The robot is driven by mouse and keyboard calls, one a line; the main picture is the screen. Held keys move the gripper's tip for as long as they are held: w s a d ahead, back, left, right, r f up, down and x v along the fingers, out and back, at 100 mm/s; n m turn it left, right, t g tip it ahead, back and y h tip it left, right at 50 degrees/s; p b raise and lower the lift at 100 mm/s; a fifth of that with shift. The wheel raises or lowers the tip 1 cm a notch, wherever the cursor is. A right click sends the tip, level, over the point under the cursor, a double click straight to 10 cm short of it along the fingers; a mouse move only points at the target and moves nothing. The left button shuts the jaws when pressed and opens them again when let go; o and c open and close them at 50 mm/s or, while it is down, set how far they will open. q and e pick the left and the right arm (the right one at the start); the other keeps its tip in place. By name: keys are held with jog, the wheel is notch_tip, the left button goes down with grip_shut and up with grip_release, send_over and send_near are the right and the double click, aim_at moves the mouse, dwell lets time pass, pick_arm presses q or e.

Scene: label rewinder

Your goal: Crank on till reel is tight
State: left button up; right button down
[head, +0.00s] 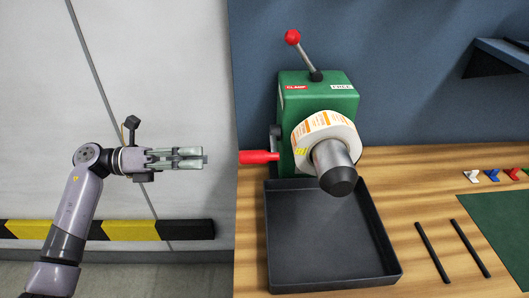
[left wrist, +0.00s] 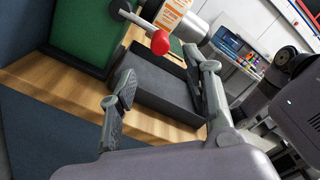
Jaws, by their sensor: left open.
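The green label rewinder (head: 318,96) stands on the wooden bench; its green side also shows in the left wrist view (left wrist: 72,32). A label reel (head: 312,127) with orange print sits around its grey spindle (head: 333,158). How tight the reel is wound cannot be told. The crank's red handle (head: 258,157) points left from the machine's left side; it also shows in the left wrist view (left wrist: 160,42). My left gripper (head: 203,158) is open and empty, left of the handle and apart from it, at about its height. In the left wrist view the handle lies beyond my fingertips (left wrist: 168,76).
A red-knobbed lever (head: 302,52) leans left above the CLAMP label. A black tray (head: 328,284) lies below the spindle. Two dark rods (head: 432,251) and small coloured pieces (head: 489,175) lie to the right. The space between gripper and handle is clear.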

pick_arm(q)
jog(key=p, duration=0.2)
send_near(270, 154)
jog(key=d, duration=0.3)
jog(key=d+p, duration=0.1)
jog(key=d, duration=0.5)
jog(key=shift+w+d+f+p, duration=0.15)
jog(key=shift+f+p, duration=0.15)
jog(key=shift+f, duration=0.1)
jog(key=shift+c, duration=0.6)
jog(key=c, duration=0.4)
jog(key=shift+r, duration=0.1)
grip_shut()
jog(key=shift+r, duration=0.1)
